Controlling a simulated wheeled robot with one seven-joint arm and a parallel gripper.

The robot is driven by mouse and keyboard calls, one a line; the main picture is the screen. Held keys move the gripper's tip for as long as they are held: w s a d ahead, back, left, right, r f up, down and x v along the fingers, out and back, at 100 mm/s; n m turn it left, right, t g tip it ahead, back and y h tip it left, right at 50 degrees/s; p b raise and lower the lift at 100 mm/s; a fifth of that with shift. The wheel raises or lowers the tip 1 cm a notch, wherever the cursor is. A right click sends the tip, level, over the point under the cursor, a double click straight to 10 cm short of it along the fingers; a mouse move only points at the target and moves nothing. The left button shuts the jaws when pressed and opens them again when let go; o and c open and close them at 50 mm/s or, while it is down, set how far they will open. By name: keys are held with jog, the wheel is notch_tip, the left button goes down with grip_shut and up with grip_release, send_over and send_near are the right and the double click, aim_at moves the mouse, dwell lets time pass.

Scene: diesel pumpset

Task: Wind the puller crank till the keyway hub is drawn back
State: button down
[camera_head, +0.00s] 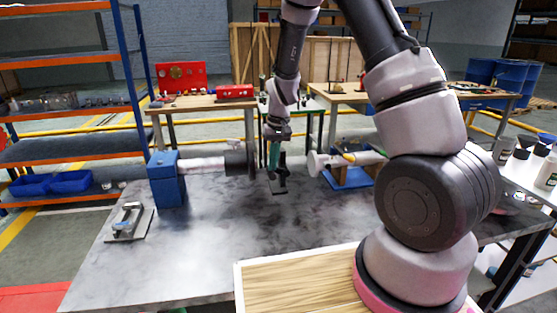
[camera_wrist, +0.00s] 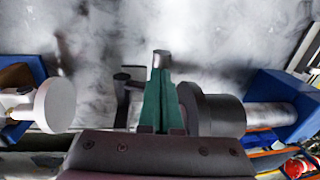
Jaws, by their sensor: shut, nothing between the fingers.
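The dark round hub (camera_head: 240,159) sits on the end of a grey shaft (camera_head: 203,164) held by a blue stand (camera_head: 167,180). It also shows in the wrist view (camera_wrist: 218,110), just right of my fingers. The dark puller crank (camera_head: 279,186) is right of the hub, its lower arm showing below my gripper. In the wrist view a dark crank part (camera_wrist: 124,95) lies left of my fingers, and a grey peg end (camera_wrist: 161,57) shows at their tips. My gripper (camera_head: 274,160), with teal fingers (camera_wrist: 161,95), is shut and empty beside the crank. Whether it touches is unclear.
A pale shaft with a round end (camera_head: 316,162) faces the hub from another blue stand (camera_head: 348,176) at right. A small metal fixture (camera_head: 128,222) lies at the grey table's (camera_head: 215,250) left. The table's front middle is clear. A wooden board (camera_head: 295,285) lies in front.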

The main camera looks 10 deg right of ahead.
jog(key=a+f+h, duration=0.1)
jog(key=f+h, duration=0.1)
jog(key=h, duration=0.1)
jog(key=a+f+h, duration=0.1)
jog(key=f+h, duration=0.1)
jog(key=h, duration=0.1)
jog(key=a+f+h, duration=0.1)
jog(key=f+h, duration=0.1)
jog(key=h, duration=0.2)
jog(key=shift+f, duration=0.15)
notch_tip(320, 180, down, 2)
jog(key=h, duration=0.2)
jog(key=shift+h, duration=0.4)
jog(key=f+h, duration=0.1)
jog(key=h, duration=0.1)
jog(key=shift+d+f+h, duration=0.3)
jog(key=shift+d+f, duration=0.05)
jog(key=shift+d, duration=0.05)
jog(key=h, duration=0.1)
jog(key=d+f+h, duration=0.1)
jog(key=shift+f+h, duration=0.3)
jog(key=shift+h, duration=0.1)
jog(key=shift+d+f, duration=0.25)
jog(key=shift+d, duration=0.1)
jog(key=shift+f, duration=0.1)
